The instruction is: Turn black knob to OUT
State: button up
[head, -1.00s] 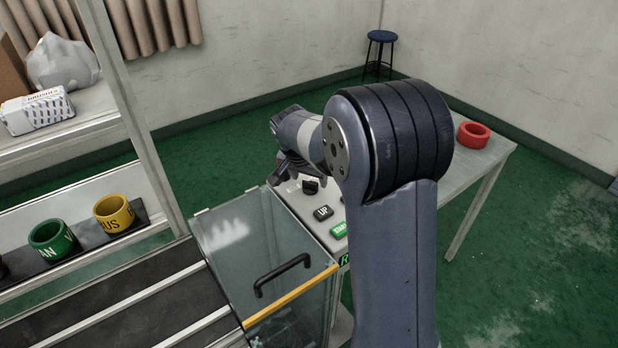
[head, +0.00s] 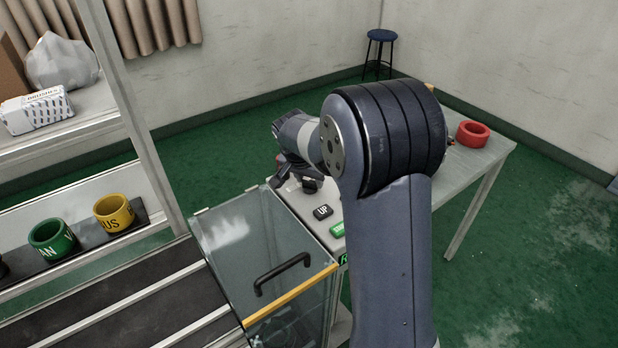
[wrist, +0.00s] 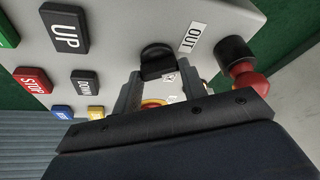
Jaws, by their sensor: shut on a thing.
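The black knob (wrist: 157,60) stands on the light grey control panel (wrist: 110,60), seen in the wrist view. The white OUT label (wrist: 193,38) is on the panel to its right. My gripper (wrist: 156,77) is shut on the black knob, with a finger on either side of it. Part of the knob and a small label below it are hidden by or close to the fingers, so I cannot tell exactly where the knob points.
The panel also carries the UP button (wrist: 64,33), DOWN button (wrist: 86,83), red STOP button (wrist: 33,80) and a red-and-black part (wrist: 240,60) close to my right finger. A clear guard with a black handle (head: 282,270) stands in front. A red ring (head: 473,133) lies on the table.

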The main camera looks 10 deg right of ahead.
jog(key=shift+n+t+y, duration=0.3)
jog(key=shift+n+y, duration=0.2)
jog(key=shift+n, duration=0.9)
jog(key=o, duration=1)
jog(key=v, duration=1)
jog(key=shift+s+r+b, duration=0.15)
jog(key=shift+r+b, duration=0.2)
jog(key=shift+r, duration=0.05)
